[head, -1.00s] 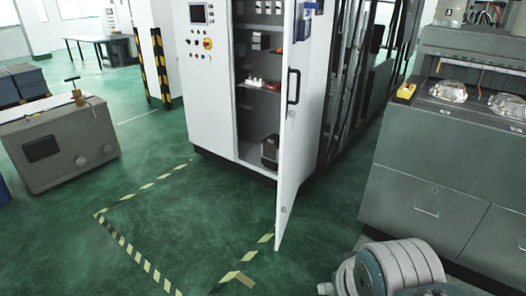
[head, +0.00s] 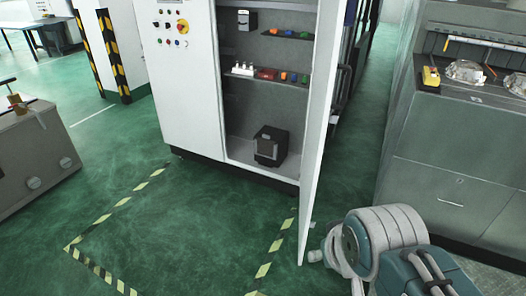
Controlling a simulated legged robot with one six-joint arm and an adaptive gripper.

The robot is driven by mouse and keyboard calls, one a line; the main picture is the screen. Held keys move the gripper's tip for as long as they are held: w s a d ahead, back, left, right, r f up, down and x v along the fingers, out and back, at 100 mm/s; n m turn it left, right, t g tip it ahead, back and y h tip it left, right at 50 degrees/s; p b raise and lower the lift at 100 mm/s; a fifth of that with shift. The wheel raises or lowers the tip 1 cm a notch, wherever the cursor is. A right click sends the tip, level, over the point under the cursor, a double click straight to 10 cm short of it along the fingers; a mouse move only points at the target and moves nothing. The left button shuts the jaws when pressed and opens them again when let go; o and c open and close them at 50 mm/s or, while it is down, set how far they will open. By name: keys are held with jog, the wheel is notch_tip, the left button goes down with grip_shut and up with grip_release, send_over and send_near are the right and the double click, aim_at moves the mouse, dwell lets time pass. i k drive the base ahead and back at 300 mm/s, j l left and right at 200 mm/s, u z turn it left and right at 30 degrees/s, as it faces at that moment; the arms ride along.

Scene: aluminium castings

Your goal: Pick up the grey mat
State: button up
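I see no grey mat in the head view. The floor in sight is bare green with striped tape marking (head: 115,207). Part of my arm shows at the lower right, in front of the grey workbench. My gripper is not visible in this view.
A white electrical cabinet (head: 187,95) stands ahead with its door (head: 322,130) swung open toward me. A grey workbench (head: 450,175) with shiny castings (head: 467,72) is at the right. A grey box (head: 35,155) stands at the left. Striped posts (head: 112,55) rise behind. Taped floor is clear.

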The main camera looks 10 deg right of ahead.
aim_at(265, 144)
jog(key=i+z, duration=0.1)
jog(key=i, duration=0.75)
jog(key=i+j+u, duration=0.15)
jog(key=u, duration=0.2)
jog(key=i+u, duration=0.3)
jog(key=i+z, duration=0.1)
jog(key=i, duration=0.75)
jog(key=i+j, duration=0.2)
jog(key=i, duration=0.7)
jog(key=i+z, duration=0.5)
jog(key=i, duration=0.25)
